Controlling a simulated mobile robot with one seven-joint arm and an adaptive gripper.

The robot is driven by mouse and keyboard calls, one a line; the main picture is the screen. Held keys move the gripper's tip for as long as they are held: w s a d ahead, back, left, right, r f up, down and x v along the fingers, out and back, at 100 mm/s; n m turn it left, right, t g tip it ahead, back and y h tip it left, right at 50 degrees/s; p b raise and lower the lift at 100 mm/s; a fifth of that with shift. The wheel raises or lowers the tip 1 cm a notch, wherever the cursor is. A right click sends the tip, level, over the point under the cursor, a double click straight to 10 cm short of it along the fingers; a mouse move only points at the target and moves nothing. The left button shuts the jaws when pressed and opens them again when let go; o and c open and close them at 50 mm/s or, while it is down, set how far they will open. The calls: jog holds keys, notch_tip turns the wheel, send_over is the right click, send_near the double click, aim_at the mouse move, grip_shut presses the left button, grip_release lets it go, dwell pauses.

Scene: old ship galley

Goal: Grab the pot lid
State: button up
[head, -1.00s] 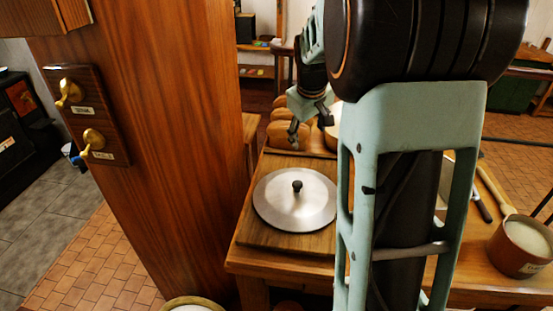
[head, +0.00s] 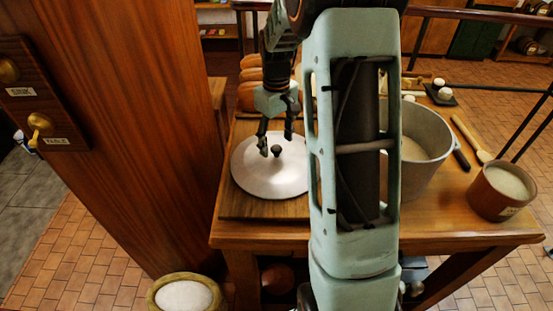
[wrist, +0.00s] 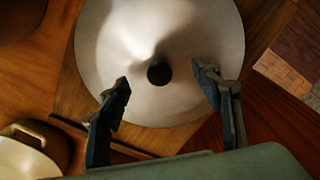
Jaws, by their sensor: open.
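The pot lid (head: 262,181) is a round silvery metal disc with a small dark knob (head: 276,150). It lies flat on a wooden board (head: 236,211) on the table. My gripper (head: 276,150) is above the lid in the head view, fingers pointing down, close to the knob. In the wrist view the lid (wrist: 190,50) fills the upper middle, and its dark knob (wrist: 159,74) shows between and just beyond the open fingertips of my gripper (wrist: 165,78). The fingers are apart and hold nothing. My arm hides the lid's right edge in the head view.
A large metal pot (head: 428,135) stands right of the board, with a brown crock (head: 497,192) and a wooden spoon (head: 470,137) further right. Bread loaves (head: 252,75) lie behind the board. A wooden pillar (head: 130,120) rises close on the left.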

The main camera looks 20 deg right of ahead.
aim_at(276, 148)
notch_tip(276, 148, down, 3)
jog(key=shift+f, duration=0.15)
jog(key=shift+c, duration=0.2)
grip_shut()
